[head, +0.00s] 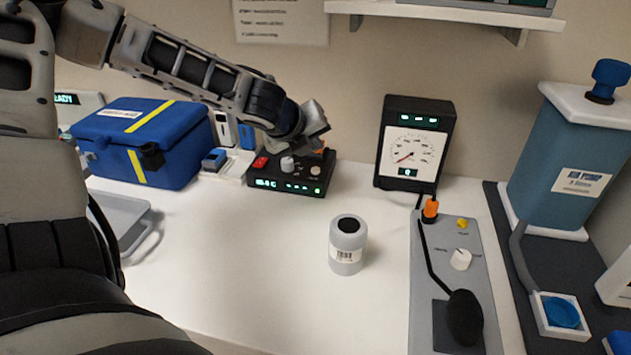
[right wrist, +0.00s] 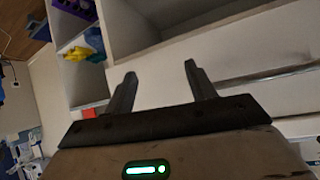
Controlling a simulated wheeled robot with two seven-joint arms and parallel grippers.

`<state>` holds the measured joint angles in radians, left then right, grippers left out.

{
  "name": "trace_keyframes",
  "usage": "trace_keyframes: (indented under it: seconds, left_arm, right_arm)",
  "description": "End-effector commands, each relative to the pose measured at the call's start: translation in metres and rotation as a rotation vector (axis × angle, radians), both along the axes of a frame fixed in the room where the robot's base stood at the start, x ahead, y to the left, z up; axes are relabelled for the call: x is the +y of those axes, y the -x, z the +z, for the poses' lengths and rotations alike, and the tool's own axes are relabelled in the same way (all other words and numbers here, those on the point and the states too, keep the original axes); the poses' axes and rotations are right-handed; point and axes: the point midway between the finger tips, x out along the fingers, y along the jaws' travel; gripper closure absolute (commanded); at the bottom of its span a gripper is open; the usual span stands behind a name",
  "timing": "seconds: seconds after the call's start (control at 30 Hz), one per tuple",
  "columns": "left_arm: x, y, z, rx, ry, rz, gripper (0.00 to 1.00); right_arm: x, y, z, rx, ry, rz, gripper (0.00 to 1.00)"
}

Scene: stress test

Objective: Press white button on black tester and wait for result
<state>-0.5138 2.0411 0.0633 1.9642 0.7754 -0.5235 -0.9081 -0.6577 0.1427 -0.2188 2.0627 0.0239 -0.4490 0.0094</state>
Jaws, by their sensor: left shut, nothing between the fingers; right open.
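The black tester (head: 262,184) is a low box against the back of the white counter, with green lit displays on its front. On its top are a red button (head: 260,162), a pale upright knob (head: 287,163) and a round white button (head: 315,170). My left gripper (head: 317,138) is shut and empty, over the back right part of the tester, close to the white button. I cannot tell whether it touches anything. An orange part shows beside its fingers. My right gripper (right wrist: 160,70) is open and empty, away from the counter.
A blue case (head: 180,145) stands left of the tester. A black gauge unit (head: 415,115) stands right. A grey container (head: 348,247) is in front, beside a grey control panel (head: 432,260). The front middle counter is clear. A shelf unit (right wrist: 230,80) faces my right gripper.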

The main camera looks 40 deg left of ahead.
Motion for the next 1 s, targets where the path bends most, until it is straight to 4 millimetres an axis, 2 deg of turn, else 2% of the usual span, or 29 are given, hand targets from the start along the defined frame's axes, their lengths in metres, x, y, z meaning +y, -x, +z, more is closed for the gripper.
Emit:
trace_keyframes:
  seconds: [0.03, 0.3, 0.57, 1.0]
  left_arm:
    - [0.0, 0.0, -0.012, 0.0, 0.0, 0.0, 1.0]
    - [0.0, 0.0, -0.028, 0.0, -0.001, 0.0, 1.0]
    - [0.0, 0.0, -0.028, 0.0, -0.002, 0.0, 1.0]
    - [0.0, 0.0, -0.029, 0.001, 0.0, 0.001, 1.0]
  right_arm:
    - [0.0, 0.0, -0.008, -0.004, -0.002, 0.004, 0.44]
    - [0.003, 0.003, -0.01, -0.01, -0.033, 0.001, 0.44]
    - [0.003, 0.001, -0.004, -0.023, -0.041, -0.003, 0.44]
    - [0.004, 0.0, -0.006, -0.018, -0.048, -0.011, 0.44]
